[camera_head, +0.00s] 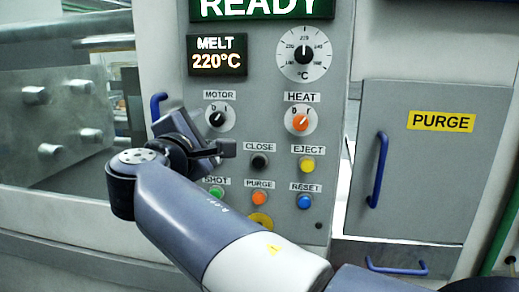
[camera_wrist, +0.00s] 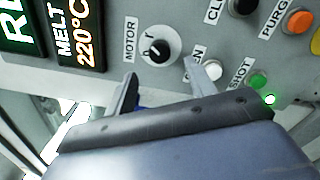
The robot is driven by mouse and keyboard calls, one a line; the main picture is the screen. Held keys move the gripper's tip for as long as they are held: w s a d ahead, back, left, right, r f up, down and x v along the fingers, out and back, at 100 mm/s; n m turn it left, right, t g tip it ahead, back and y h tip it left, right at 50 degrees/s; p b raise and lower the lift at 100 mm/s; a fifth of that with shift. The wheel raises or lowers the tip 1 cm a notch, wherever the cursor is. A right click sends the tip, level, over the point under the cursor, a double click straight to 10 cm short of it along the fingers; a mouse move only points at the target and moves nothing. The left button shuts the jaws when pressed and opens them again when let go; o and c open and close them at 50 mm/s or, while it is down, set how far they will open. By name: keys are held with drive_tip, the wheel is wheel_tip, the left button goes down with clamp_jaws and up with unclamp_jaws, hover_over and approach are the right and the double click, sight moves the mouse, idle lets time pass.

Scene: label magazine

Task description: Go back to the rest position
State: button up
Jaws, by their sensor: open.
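My gripper (camera_head: 212,145) is in front of the left part of the grey control panel (camera_head: 330,185), just below the MOTOR knob (camera_head: 217,118). In the wrist view my gripper (camera_wrist: 168,84) is open, with nothing between its two fingers. The MOTOR knob (camera_wrist: 157,46) shows just beyond the fingertips there. A white button (camera_wrist: 212,69) sits behind the right finger, and its label is partly covered. The green SHOT button (camera_wrist: 258,80) is right of that finger. I cannot tell whether a fingertip touches the panel.
The HEAT knob (camera_head: 300,120), black CLOSE button (camera_head: 260,161), yellow EJECT button (camera_head: 307,165), orange PURGE button (camera_head: 259,198) and blue RESET button (camera_head: 305,202) are close by. A blue handle (camera_head: 378,170) sticks out from the PURGE door (camera_head: 430,190) on the right.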

sight(216, 121)
drive_tip(key=w, duration=0.4)
drive_tip(key=w+d, duration=0.1)
drive_tip(key=w, duration=0.1)
drive_tip(key=shift+w+r+p, duration=0.1)
drive_tip(key=shift+w+p, duration=0.15)
drive_tip(key=shift+p, duration=0.1)
drive_tip(key=shift+s, duration=0.1)
drive_tip(key=shift+s+a, duration=0.1)
